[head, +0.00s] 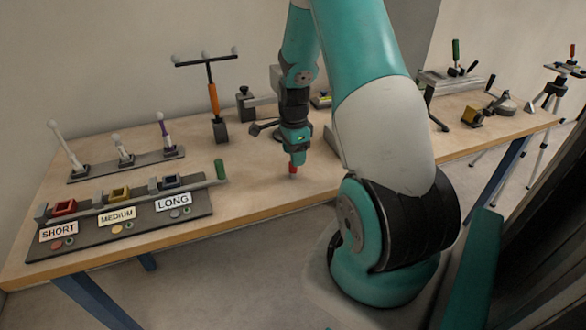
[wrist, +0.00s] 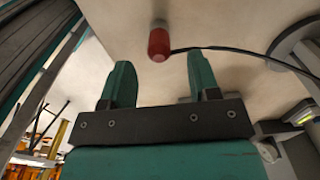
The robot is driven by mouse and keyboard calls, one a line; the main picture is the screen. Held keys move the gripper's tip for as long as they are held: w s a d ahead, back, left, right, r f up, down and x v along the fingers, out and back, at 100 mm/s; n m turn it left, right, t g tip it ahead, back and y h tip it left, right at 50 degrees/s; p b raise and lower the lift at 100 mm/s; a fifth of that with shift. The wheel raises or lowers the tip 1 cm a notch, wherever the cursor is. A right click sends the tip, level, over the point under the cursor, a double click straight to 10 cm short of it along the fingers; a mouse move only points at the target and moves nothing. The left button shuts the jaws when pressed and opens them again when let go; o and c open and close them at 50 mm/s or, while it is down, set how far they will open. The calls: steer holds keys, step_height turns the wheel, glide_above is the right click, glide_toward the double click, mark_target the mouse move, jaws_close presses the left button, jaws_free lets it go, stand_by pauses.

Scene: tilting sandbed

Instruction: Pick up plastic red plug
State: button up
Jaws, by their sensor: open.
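The red plug (head: 293,169) is small and sits at the tip of my downturned gripper in the head view. In the wrist view the red plug (wrist: 159,44) lies ahead of and between my two green fingers, with clear gaps on both sides. A thin black cable runs from beside it to the right. My gripper (wrist: 160,75) is open and empty. In the head view my gripper (head: 294,158) is low over the wooden table (head: 262,205), and its fingers are too small to make out clearly.
On the left stand a dark panel (head: 190,227) labelled SHORT, MEDIUM and LONG, and a rack of upright levers (head: 125,157). A T-handled tool (head: 212,100) and a grey block (head: 245,105) stand behind. More devices (head: 490,107) are at the right. The table's front is clear.

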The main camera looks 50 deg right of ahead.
mark_target(293, 170)
steer(key=shift+a+f+p, duration=0.15)
steer(key=shift+f+p, duration=0.35)
steer(key=shift+f, duration=2.55)
steer(key=c, duration=1)
steer(key=shift+r, duration=0.1)
